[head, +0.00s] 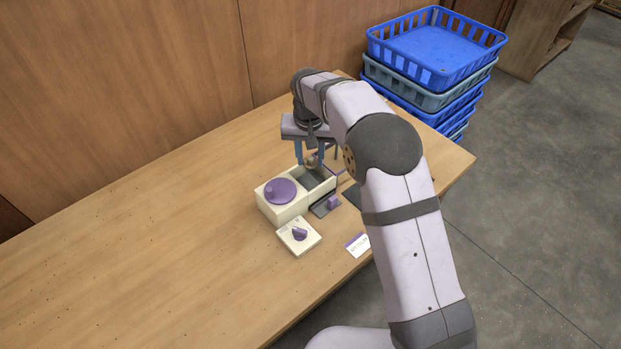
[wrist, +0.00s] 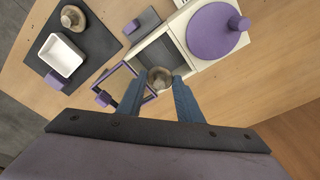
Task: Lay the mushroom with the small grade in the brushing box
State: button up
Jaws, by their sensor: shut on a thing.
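My gripper (wrist: 159,82) is shut on a pale brownish mushroom (wrist: 160,76), gripped between its blue fingers. In the head view my gripper (head: 309,160) holds the mushroom at the far end of the brushing box (head: 282,214), a cream box with a dark open compartment (head: 313,179). In the wrist view the mushroom overlaps the compartment's near end; its exact height is unclear. A purple-framed lid (wrist: 120,84) stands open beside the box. A second mushroom (wrist: 73,17) sits on a dark mat (wrist: 95,40) in the wrist view.
A round purple knobbed disc (head: 278,191) tops the box's other half. A small cream unit with a purple dial (head: 299,234) and a white card (head: 357,244) stand nearby. A white tray (wrist: 62,55) lies on the mat. Blue crates (head: 433,50) are stacked beyond the table.

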aim_at(311, 184)
jog(key=shift+f+p, duration=1)
jog(key=shift+f, duration=3)
jog(key=shift+f, duration=0.15)
jog(key=o, duration=0.4)
jog(key=shift+o, duration=0.3)
jog(key=shift+r, duration=0.2)
jog(key=r+b, duration=0.1)
jog(key=r, duration=0.3)
jog(key=s+r, duration=0.1)
jog(key=r, duration=0.3)
jog(key=r+b, duration=0.1)
jog(key=r, duration=0.2)
jog(key=shift+s+r+b, duration=0.3)
jog(key=shift+s+r, duration=0.1)
